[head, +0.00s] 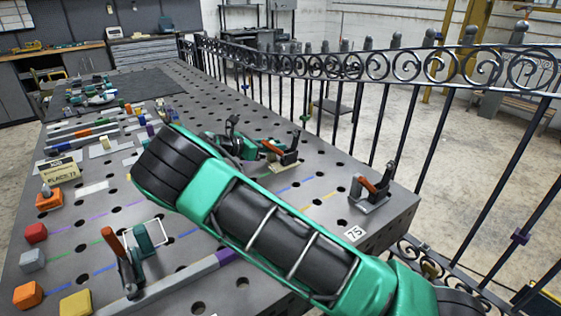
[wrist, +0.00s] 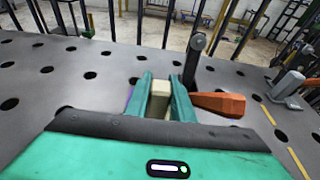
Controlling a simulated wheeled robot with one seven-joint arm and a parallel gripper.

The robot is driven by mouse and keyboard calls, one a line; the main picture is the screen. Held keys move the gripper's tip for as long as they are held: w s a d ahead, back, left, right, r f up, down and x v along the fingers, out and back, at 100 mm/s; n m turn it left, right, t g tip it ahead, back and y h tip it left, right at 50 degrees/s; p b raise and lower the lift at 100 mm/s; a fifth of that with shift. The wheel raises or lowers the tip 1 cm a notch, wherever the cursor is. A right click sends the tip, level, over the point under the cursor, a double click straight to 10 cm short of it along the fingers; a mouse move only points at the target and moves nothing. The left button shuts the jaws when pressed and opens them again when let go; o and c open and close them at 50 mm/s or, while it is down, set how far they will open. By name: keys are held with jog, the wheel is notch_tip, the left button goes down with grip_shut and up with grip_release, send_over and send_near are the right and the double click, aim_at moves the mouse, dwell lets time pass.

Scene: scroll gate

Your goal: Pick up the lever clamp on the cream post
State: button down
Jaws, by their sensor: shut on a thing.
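My gripper (wrist: 161,88) shows in the wrist view with two green fingers on either side of a cream post (wrist: 158,103), shut on it. A lever clamp stands close against the right finger; its orange handle (wrist: 218,103) points right and its dark lever (wrist: 195,55) stands up. In the head view the clamp (head: 287,152) shows its orange handle beyond my arm, and my gripper (head: 238,145) is beside it, partly hidden by my own green and black arm. I cannot tell whether the post touches the table.
The grey table (head: 345,160) is full of round holes. Another lever clamp (head: 372,190) stands at its right edge, and one with an orange handle (head: 125,262) at the front left. Coloured blocks (head: 36,233) line the left side. A black scroll railing (head: 400,68) runs along the right edge.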

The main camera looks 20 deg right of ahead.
jog(key=shift+w+a+r, duration=0.1)
jog(key=shift+w+r, duration=0.05)
jog(key=shift+r, duration=0.1)
